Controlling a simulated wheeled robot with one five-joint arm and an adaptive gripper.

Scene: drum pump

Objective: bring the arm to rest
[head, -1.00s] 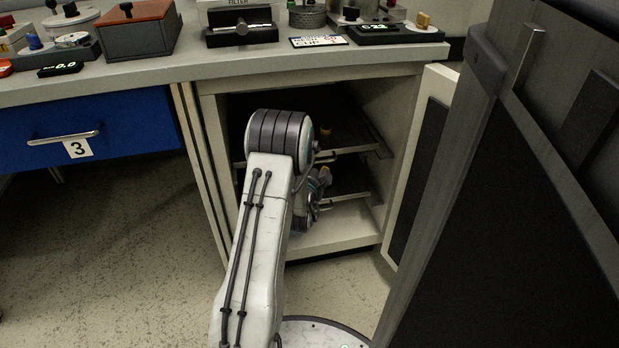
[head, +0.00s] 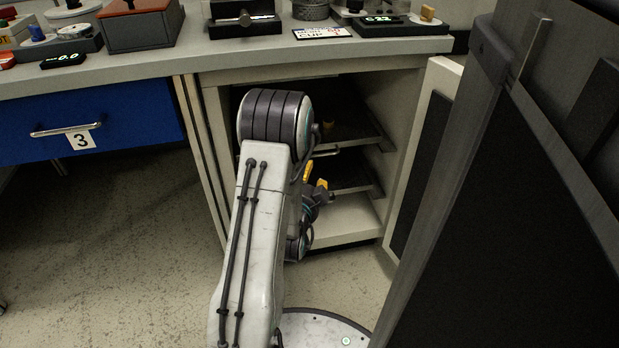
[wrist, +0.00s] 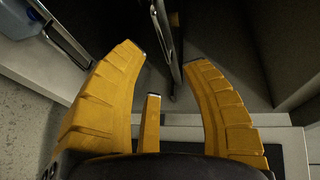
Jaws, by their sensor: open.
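My gripper (head: 314,177) is at the front of the open cabinet (head: 401,150), low beside my arm, with its yellow fingers pointing up and inward. In the wrist view my gripper (wrist: 170,56) has its fingers spread wide with nothing held between them. A metal rail edge shows just beyond the fingertips there; I cannot tell how close it is. My arm stands in front of the cabinet, bent at the elbow, and hides part of the shelves.
The cabinet door (head: 425,160) stands open on the right. A blue drawer (head: 90,122) is on the left. The counter (head: 300,57) above holds several items. Open floor (head: 110,240) lies at the left.

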